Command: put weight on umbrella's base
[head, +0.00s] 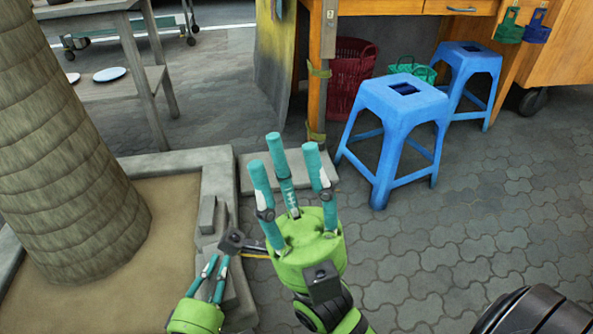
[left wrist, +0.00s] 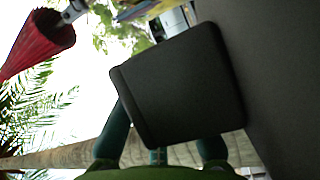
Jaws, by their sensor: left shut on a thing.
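My left gripper (head: 216,265) is low beside the planter's corner. In the left wrist view a dark grey, round-cornered block (left wrist: 180,85), apparently the weight, sits between its teal fingers, and the gripper is shut on it. In the head view I cannot clearly pick out this held block among the grey shapes there. My right gripper (head: 287,153) is open and empty, its three teal fingers spread upward. A light grey slab (head: 285,178), possibly the umbrella's base, lies beyond it at the foot of the wooden table's leg. The umbrella itself is not clear in the head view.
The planter (head: 180,160) with a thick trunk (head: 75,150) fills the left. A small grey block (head: 208,215) is at its edge. Blue stools (head: 395,100) stand right of the slab, near a red basket (head: 350,75).

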